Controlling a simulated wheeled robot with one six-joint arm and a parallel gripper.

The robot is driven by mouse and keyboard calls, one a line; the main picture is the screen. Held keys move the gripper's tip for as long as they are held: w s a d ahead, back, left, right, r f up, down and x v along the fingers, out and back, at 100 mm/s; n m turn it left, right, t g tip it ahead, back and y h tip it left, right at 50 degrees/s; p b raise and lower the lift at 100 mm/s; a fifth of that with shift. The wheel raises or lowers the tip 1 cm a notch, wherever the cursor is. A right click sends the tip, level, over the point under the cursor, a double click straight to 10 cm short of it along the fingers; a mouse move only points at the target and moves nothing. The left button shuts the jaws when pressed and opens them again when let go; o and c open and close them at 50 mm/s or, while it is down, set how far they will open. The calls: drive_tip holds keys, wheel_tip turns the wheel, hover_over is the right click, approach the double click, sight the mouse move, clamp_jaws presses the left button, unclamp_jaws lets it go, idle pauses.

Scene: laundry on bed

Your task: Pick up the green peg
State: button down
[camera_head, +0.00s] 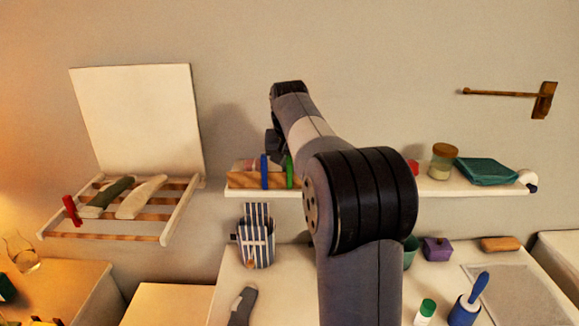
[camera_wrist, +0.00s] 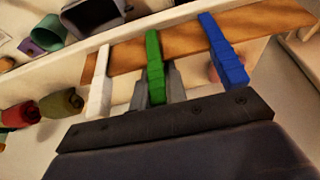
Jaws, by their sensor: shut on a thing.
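The green peg (camera_wrist: 154,55) stands upright at the wooden strip (camera_wrist: 190,40), between a white peg (camera_wrist: 99,85) and a blue peg (camera_wrist: 227,52) in the wrist view. My gripper (camera_wrist: 158,84) has its grey fingers on either side of the green peg and is shut on it. In the head view the green peg (camera_head: 289,171) shows just left of my arm, with the blue peg (camera_head: 264,171) to its left. I cannot tell whether the green peg still touches the strip. The white peg does not show clearly in the head view.
The wall shelf (camera_head: 450,187) holds a jar (camera_head: 443,161) and a folded teal cloth (camera_head: 487,171) at right. A drying rack (camera_head: 170,222) with socks and a red peg (camera_head: 71,210) is at left. A striped holder (camera_head: 256,246) hangs below the shelf. Rolled cloths (camera_wrist: 61,103) lie at left in the wrist view.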

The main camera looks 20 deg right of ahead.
drive_tip(key=shift+r+p, duration=0.4)
drive_tip(key=shift+r, duration=4.55)
drive_tip(key=shift+r, duration=0.1)
drive_tip(key=shift+p, duration=0.3)
